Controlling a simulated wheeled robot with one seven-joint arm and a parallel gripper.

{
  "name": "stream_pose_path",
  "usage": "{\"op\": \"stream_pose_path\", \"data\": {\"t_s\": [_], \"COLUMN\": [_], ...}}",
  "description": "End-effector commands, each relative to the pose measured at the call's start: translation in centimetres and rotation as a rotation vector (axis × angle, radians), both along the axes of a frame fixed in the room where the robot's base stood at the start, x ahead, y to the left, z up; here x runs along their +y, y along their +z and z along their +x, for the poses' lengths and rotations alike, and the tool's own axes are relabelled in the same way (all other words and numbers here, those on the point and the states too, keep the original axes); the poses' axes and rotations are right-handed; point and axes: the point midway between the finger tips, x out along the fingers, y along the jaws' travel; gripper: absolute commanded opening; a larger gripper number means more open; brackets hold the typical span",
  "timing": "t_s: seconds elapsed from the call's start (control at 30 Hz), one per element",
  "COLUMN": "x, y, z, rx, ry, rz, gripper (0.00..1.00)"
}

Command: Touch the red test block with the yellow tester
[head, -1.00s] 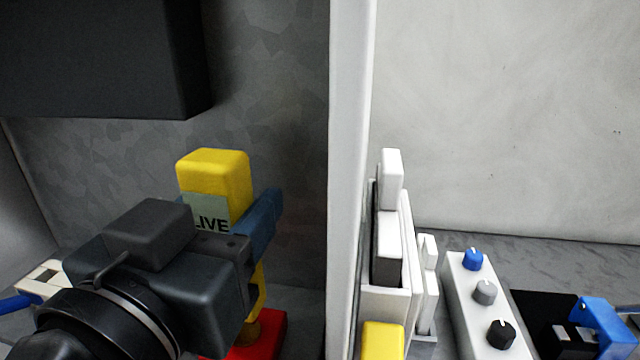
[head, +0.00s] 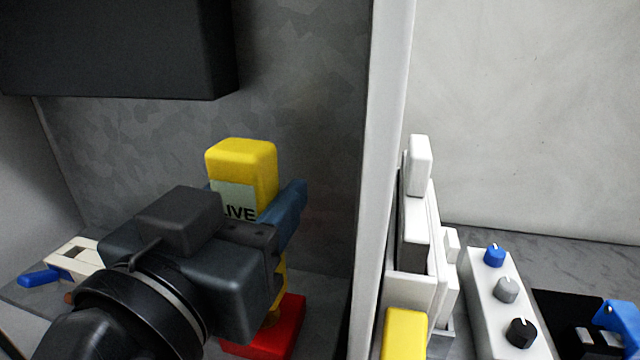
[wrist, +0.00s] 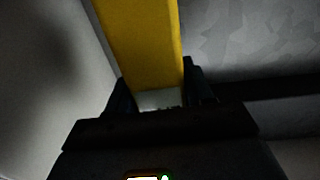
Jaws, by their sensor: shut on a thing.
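The yellow tester (head: 243,168) stands upright in my gripper (head: 283,222), with a pale label reading "LIVE" on its side. In the wrist view the yellow tester (wrist: 143,45) rises between the two fingers of my gripper (wrist: 160,92), which is shut on it. The red test block (head: 284,335) lies on the grey surface below the tester. The tester's thin lower end comes down over the red block. My gripper hides part of this lower end and of the block, so I cannot tell for certain whether they touch.
A white upright wall (head: 384,180) stands right of the tester. Beyond it are white switch-like parts (head: 416,230), a yellow block (head: 405,333) and a panel with knobs (head: 506,300). A dark box (head: 115,50) hangs above left. A cream item (head: 75,258) with a blue end lies at left.

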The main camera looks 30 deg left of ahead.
Motion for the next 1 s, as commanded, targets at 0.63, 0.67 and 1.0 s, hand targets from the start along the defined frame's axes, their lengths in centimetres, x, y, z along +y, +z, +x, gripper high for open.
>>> {"op": "stream_pose_path", "data": {"t_s": [0.63, 0.67, 1.0], "x": [0.00, -0.01, 0.00], "y": [-0.75, -0.78, -0.79], "z": [0.00, 0.00, 0.00], "rx": [-0.001, -0.001, 0.000], "ry": [0.000, 0.000, 0.000], "rz": [0.000, 0.000, 0.000], "gripper": [0.09, 0.09, 0.09]}}
